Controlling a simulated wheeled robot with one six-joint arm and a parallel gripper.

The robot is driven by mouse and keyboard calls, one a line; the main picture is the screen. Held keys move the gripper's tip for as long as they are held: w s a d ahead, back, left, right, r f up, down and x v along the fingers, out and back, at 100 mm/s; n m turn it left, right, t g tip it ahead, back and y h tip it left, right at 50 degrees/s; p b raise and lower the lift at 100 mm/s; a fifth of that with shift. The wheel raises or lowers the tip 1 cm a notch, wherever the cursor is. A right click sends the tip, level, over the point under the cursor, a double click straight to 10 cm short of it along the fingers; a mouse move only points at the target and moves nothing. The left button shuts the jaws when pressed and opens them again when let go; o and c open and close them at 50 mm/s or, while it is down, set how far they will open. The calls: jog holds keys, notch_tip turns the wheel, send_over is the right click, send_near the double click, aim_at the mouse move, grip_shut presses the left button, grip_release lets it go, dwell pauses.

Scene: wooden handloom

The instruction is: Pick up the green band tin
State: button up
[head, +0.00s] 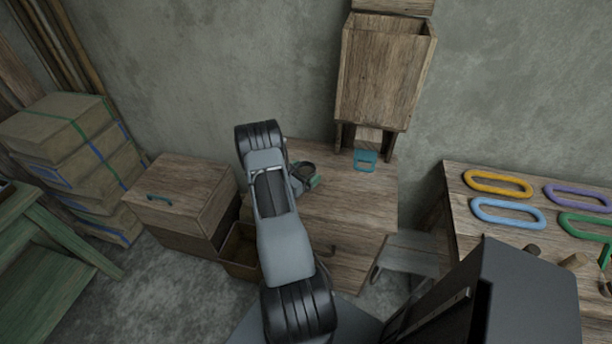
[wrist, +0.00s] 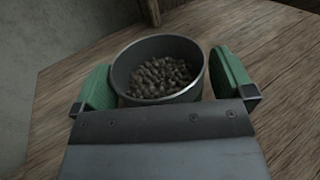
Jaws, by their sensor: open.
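A round dark grey tin (wrist: 155,47), open at the top and filled with brown pellets, stands upright on the wooden table (head: 345,225). In the head view the tin (head: 308,166) shows only in part, just right of my arm. My gripper (wrist: 163,65) is open, with one green-padded finger on each side of the tin. The left finger is close to the tin wall, and a small gap shows at the right. I cannot tell whether either finger touches it.
A wooden hopper (head: 385,75) stands at the table's back, with a teal frame (head: 365,160) below it. A wooden box (head: 180,195) is left of the table. A side bench (head: 455,185) at right carries coloured rings. The table right of the tin is clear.

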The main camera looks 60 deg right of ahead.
jog(key=shift+d, duration=0.2)
jog(key=shift+c, duration=0.4)
jog(key=c, duration=0.9)
jog(key=shift+c, duration=0.2)
jog(key=shift+r, duration=0.1)
